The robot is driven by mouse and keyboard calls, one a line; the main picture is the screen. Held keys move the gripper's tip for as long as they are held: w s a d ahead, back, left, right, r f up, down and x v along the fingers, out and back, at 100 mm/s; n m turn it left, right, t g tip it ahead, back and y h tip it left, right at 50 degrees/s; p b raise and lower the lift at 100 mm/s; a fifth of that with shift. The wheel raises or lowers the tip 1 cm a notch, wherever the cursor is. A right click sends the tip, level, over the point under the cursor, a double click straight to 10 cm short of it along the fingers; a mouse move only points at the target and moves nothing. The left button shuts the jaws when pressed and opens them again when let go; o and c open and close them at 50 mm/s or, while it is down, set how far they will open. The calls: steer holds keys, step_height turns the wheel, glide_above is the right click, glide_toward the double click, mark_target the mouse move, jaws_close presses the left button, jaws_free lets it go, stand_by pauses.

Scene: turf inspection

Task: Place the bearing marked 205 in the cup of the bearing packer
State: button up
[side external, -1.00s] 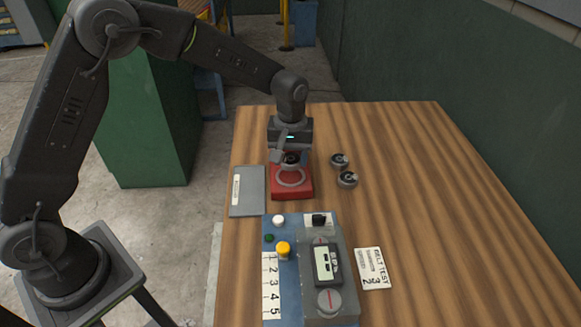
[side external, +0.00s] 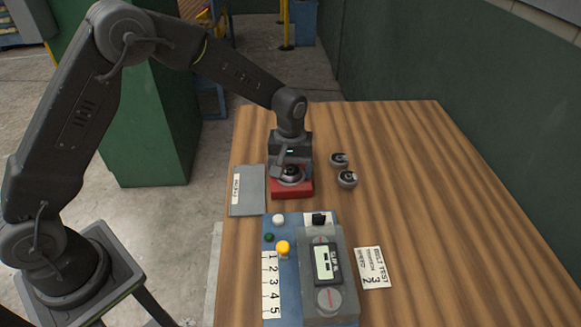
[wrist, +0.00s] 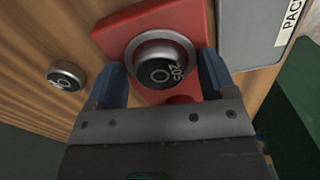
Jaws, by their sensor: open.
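The bearing marked 205 (wrist: 162,72) sits in the round grey cup (wrist: 162,38) of the red bearing packer (wrist: 112,32) in the wrist view. In the side external view the bearing (side external: 290,172) shows as a dark ring in the cup on the red packer base (side external: 302,190). My gripper (wrist: 163,80) is open around the bearing, one blue finger on each side, with a gap visible at least on the left. In the side external view my gripper (side external: 290,168) is low over the packer.
Two other bearings stand on the table right of the packer, one behind (side external: 338,160) and one in front (side external: 347,179). A grey labelled plate (side external: 246,200) lies left. A blue-grey tester (side external: 300,270) and a card (side external: 374,268) are in front. The table's right side is clear.

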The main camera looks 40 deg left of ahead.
mark_target(290, 170)
step_height(290, 170, up, 12)
steer(key=shift+r, duration=0.25)
stand_by(0.4)
steer(key=s+a+r+m+t, duration=0.2)
steer(key=s+r, duration=0.4)
steer(key=s, duration=0.3)
steer(key=s+a+r+m+t, duration=0.25)
steer(key=s+r, duration=0.25)
steer(key=s, duration=0.5)
steer(key=s+a+f+m+t, duration=0.1)
steer(key=s+f+m, duration=0.1)
steer(key=s, duration=0.6)
steer(key=shift+a+m, duration=0.2)
steer(key=shift+m, duration=0.15)
stand_by(0.7)
